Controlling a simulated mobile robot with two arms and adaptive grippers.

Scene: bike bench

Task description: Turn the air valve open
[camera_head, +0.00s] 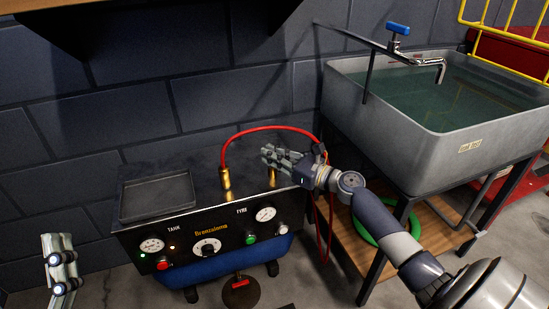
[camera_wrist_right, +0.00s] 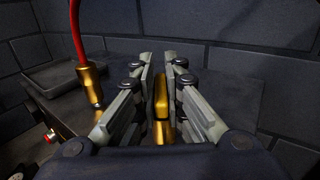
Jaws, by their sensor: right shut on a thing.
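The compressor (camera_head: 205,230) is a dark box with gauges and a front panel, standing against the wall. The air valve (camera_head: 272,177) is a brass piece on its top at the right; only its lower part shows in the head view. My right gripper (camera_head: 270,156) is over the valve, its fingers hiding the upper part. In the wrist view, the gold valve handle (camera_wrist_right: 161,98) stands between the fingers of my right gripper (camera_wrist_right: 160,65), which is shut on it. My left gripper (camera_head: 60,270) is at the lower left, partly cut off, away from the compressor.
A brass fitting (camera_head: 226,180) with a red hose (camera_head: 262,129) stands left of the valve. A shallow tray (camera_head: 157,216) lies on the compressor's top at left. A water-filled sink (camera_head: 400,141) stands at right, above a wooden shelf with a green ring (camera_head: 408,240).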

